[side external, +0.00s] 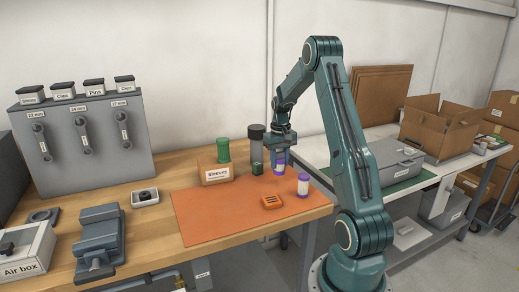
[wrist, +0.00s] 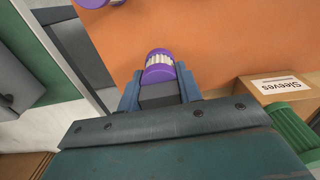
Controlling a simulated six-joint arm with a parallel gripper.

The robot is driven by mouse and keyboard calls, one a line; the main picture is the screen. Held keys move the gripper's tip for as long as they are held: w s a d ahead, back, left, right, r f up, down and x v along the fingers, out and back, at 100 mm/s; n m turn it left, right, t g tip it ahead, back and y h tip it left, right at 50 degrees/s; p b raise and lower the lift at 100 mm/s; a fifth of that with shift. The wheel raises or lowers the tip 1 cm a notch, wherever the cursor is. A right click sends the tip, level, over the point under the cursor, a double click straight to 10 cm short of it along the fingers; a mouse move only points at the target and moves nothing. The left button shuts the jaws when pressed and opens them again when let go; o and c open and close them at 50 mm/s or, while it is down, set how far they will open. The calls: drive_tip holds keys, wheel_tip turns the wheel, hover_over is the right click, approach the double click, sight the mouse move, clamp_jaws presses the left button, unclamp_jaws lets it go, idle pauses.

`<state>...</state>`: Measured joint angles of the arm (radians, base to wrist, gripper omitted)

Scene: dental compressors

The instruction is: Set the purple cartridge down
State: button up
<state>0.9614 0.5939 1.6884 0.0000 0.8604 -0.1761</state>
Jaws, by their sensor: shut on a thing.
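In the wrist view the cartridge (wrist: 159,68) sits between the two blue fingers of my gripper (wrist: 159,82). I cannot tell whether its lower end touches the mat. A second purple cartridge (side external: 303,184), also with a white band, stands upright on the mat a little to the right. Part of it shows at the top edge of the wrist view (wrist: 97,3).
A cardboard box marked Sleeves (side external: 215,171) with a green roll (side external: 223,150) stands left of my gripper. The mat's left part is clear.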

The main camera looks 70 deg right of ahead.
sight(279, 170)
drive_tip(key=shift+f, duration=2.15)
drive_tip(key=shift+f, duration=0.15)
drive_tip(key=o, duration=1)
wheel_tip(279, 170, up, 12)
drive_tip(key=shift+r, duration=0.15)
